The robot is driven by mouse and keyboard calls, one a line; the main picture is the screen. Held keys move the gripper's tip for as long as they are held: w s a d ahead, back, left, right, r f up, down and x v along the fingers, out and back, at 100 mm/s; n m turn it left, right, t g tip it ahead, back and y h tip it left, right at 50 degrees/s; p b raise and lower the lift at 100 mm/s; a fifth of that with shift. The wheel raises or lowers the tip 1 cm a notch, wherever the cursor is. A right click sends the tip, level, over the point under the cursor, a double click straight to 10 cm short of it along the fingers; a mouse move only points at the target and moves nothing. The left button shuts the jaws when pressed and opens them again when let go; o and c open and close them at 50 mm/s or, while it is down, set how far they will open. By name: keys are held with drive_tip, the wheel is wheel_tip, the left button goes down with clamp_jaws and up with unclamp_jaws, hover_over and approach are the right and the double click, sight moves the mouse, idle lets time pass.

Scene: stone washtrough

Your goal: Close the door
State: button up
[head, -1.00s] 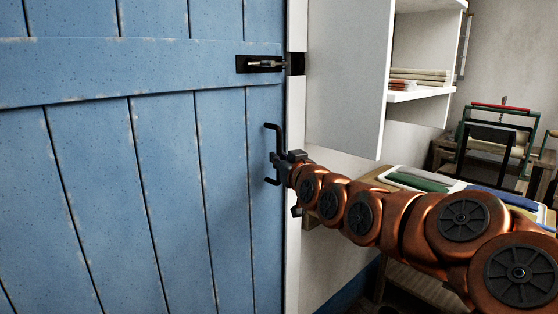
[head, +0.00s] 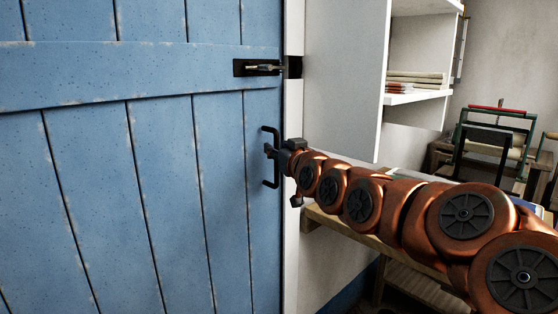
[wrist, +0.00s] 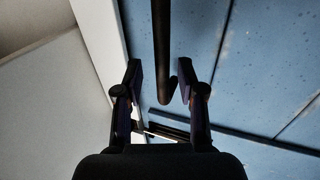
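The blue plank door (head: 90,190) fills the left of the head view. Its right edge stands beside the white frame (head: 292,200), with no clear gap showing. A black bar handle (head: 276,178) is on the door near that edge. My gripper (head: 276,150) is at the handle. In the wrist view, my open fingers (wrist: 160,76) have the handle bar (wrist: 162,40) between them, with space on both sides. Whether a finger touches the bar is hard to tell. A black bolt (head: 258,68) sits above the handle, by a dark catch on the frame.
A white cabinet (head: 345,80) with a shelf of stacked cloths (head: 416,80) is right of the frame. A wooden table (head: 345,228) stands below my arm. A green-framed wringer (head: 495,135) is at the far right.

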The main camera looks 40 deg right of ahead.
wheel_tip(320, 180, up, 7)
idle(0.3)
drive_tip(key=shift+f, duration=0.1)
idle(0.4)
